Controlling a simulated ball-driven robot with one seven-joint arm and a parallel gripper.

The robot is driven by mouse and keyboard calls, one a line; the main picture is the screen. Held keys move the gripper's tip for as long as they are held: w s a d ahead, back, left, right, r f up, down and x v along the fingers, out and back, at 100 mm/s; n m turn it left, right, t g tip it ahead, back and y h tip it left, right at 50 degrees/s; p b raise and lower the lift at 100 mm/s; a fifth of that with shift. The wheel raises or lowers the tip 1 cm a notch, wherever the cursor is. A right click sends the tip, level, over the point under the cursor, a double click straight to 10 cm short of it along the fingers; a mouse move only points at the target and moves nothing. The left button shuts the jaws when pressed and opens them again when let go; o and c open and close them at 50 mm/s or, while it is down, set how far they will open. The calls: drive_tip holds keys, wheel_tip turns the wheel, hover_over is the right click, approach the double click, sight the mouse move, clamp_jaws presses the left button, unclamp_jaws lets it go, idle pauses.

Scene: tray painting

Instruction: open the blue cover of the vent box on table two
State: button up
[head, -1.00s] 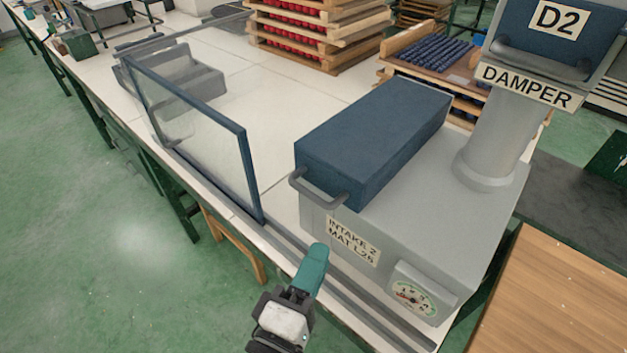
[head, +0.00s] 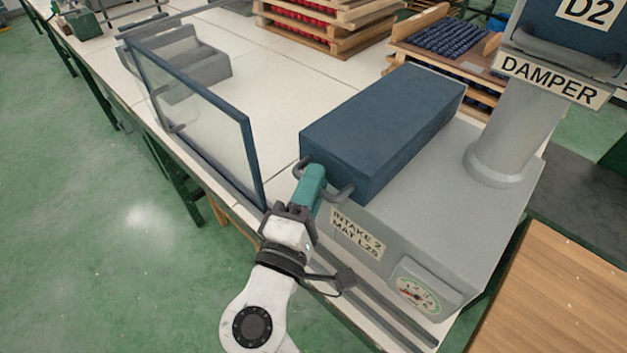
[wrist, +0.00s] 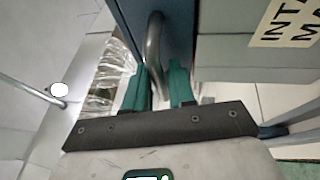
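The blue cover (head: 385,115) is a dark blue block lying closed on top of the grey vent box (head: 440,215), which bears the label "INTAKE 2 MAT L25". A grey bar handle (head: 345,193) sticks out from the cover's front face. My gripper (head: 314,176) is at this handle, its teal fingers hiding the middle of the bar in the head view. In the wrist view, the handle (wrist: 153,45) runs between the two teal fingers (wrist: 160,78). The fingers stand apart, and a gap shows beside the bar, so my gripper looks open around it.
A framed glass panel (head: 200,125) stands just left of the box. The damper pipe (head: 515,135) rises at the box's right rear. A dial gauge (head: 417,292) is on its front. Crates (head: 455,65) stand behind. The white tabletop (head: 265,80) between is clear.

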drive_tip(key=shift+w, duration=0.15)
clamp_jaws()
idle(0.4)
